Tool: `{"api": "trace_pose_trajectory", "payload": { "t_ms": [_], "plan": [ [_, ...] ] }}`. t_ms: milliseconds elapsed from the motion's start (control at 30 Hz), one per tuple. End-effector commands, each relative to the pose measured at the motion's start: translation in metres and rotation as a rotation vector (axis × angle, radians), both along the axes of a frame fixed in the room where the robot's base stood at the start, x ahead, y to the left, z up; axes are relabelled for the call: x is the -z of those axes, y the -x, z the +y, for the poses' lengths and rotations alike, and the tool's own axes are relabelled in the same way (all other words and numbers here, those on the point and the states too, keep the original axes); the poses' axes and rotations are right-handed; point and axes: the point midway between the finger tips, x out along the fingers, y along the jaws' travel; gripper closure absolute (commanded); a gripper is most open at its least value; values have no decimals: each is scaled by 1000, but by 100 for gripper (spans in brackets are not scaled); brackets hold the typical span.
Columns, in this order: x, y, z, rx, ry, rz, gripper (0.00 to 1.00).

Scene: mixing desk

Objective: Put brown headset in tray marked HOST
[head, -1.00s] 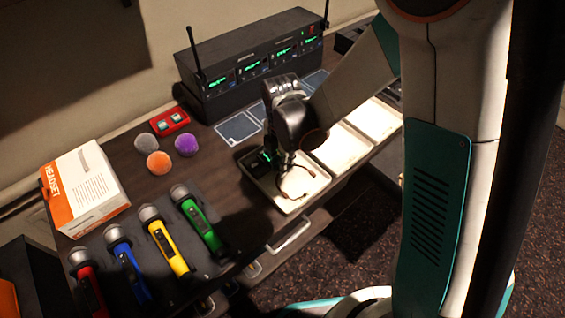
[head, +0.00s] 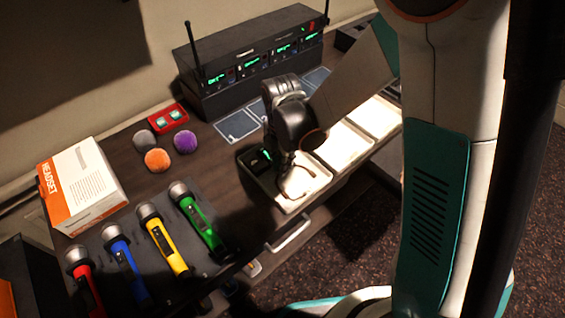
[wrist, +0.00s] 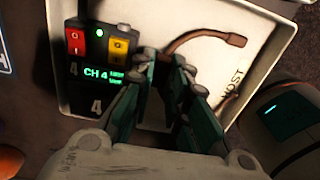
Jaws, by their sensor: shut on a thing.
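The brown headset (wrist: 205,37) is at my gripper (wrist: 172,62) in the wrist view; its thin boom and tip show beyond the fingers. My gripper is shut on it, and the fingers hide the rest. It is over the white tray marked HOST (wrist: 258,84); I cannot tell if it touches the tray's floor. A black pack reading CH 4 (wrist: 98,75), with red and yellow switches, lies in the same tray. In the head view, my gripper (head: 285,158) reaches down into this tray (head: 288,209), and part of the headset (head: 297,190) shows beside it.
More pale trays (head: 345,143) stand in a row to the right. Four coloured microphones (head: 160,238) lie at the front left, near a headset box (head: 83,188). Foam balls (head: 158,160) and a red case (head: 168,118) sit further back. A black receiver rack (head: 250,70) stands behind.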

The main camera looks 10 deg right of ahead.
Motion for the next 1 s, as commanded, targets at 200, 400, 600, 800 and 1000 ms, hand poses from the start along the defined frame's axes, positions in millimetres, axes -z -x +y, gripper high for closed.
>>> {"api": "trace_pose_trajectory", "payload": {
  "t_ms": [200, 400, 600, 800, 1000],
  "plan": [
    [0, 0, 0, 0, 0, 0, 100],
    [0, 0, 0, 0, 0, 0, 69],
    [0, 0, 0, 0, 0, 0, 62],
    [0, 0, 0, 0, 0, 0, 45],
    [0, 0, 0, 0, 0, 0, 45]
  ]
}}
